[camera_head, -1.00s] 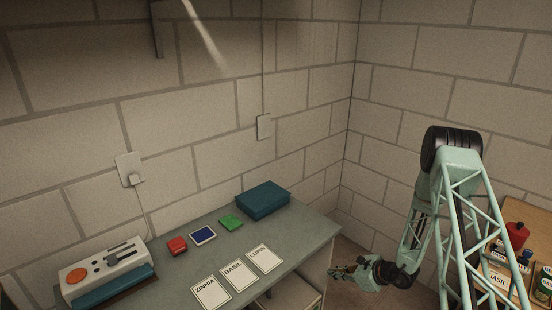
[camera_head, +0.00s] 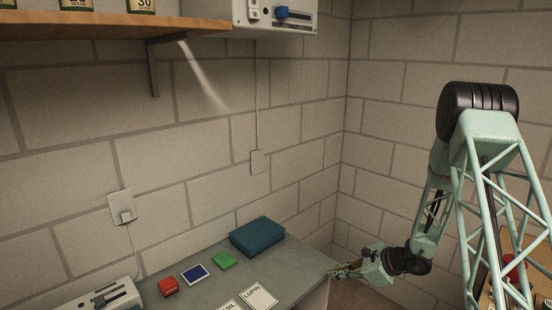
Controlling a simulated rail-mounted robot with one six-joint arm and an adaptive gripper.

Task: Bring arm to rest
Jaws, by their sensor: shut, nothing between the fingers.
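My pale green lattice arm stands at the right of the head view, bent at a black upper joint, with its lower part hanging down. My gripper (camera_head: 340,271) is at the arm's low end and points left, by the right end of the grey table (camera_head: 318,277). Its fingers look closed with nothing seen between them. The fingertips are small and dark here, and I cannot tell how far above the table edge they are.
On the table are a teal box (camera_head: 257,237), a green block (camera_head: 223,260), a blue-topped pad (camera_head: 195,274), a red block (camera_head: 168,286) and a LUPIN card (camera_head: 258,297). A wooden shelf (camera_head: 120,25) and a white control box (camera_head: 285,14) are above. A red bottle (camera_head: 512,267) stands behind my arm.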

